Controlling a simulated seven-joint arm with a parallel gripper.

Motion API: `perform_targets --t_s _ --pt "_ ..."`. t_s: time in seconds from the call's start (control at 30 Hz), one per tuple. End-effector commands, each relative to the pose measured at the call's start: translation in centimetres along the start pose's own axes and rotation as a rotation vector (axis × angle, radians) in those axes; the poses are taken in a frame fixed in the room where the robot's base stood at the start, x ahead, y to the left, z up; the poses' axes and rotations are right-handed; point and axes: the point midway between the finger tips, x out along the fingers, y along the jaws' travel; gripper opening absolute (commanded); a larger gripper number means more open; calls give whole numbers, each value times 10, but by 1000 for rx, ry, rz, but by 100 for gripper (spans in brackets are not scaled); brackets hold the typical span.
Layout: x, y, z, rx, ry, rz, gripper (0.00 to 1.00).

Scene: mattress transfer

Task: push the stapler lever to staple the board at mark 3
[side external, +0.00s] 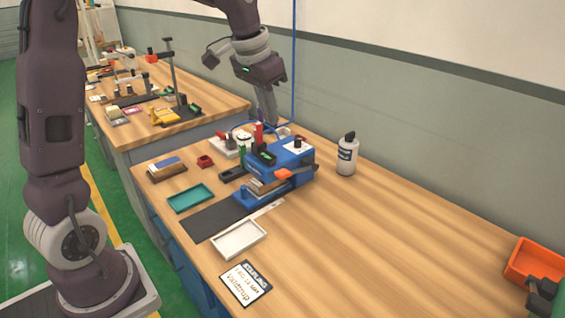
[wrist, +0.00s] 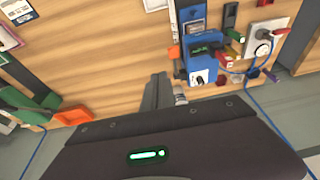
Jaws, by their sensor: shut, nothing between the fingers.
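The blue stapler (side external: 296,152) stands on the wooden bench, with an orange lever (side external: 284,174) on its near side. In the wrist view the stapler (wrist: 205,62) is right of centre, with the orange lever (wrist: 173,52) at its left. A thin brownish board (side external: 262,187) seems to lie at the stapler's front; mark 3 cannot be read. My gripper (side external: 271,122) is shut and empty, behind and above the stapler, apart from it. Its fingers (wrist: 158,78) point toward the bench at the centre of the wrist view, left of the stapler's body.
A white bottle (side external: 347,156) stands right of the stapler. A white tray (side external: 238,239), a teal tray (side external: 190,197) and a printed card (side external: 246,283) lie nearer. A gauge with a blue cable (wrist: 262,35) sits beside the stapler. An orange bin (side external: 526,262) is far right; the bench between is clear.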

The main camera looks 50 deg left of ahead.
Motion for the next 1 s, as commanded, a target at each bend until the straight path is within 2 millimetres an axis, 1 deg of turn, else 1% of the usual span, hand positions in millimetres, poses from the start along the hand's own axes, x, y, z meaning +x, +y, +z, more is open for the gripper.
perform_targets --t_s 0.03,0.1,0.2,0.27,0.57,0.67,0.77,1.0 --pt "18 -13 -13 -5 -17 8 0" --pt "38 -27 -25 -7 -30 17 0" --pt "55 -40 -35 -11 -39 24 0" --pt "60 -44 -38 -10 -41 27 0" --pt "62 -45 -38 -10 -42 27 0" --pt "67 -44 -38 -10 -43 28 0" --pt "81 -44 -37 -11 -45 29 0" --pt "134 -42 -34 -11 -46 29 0"
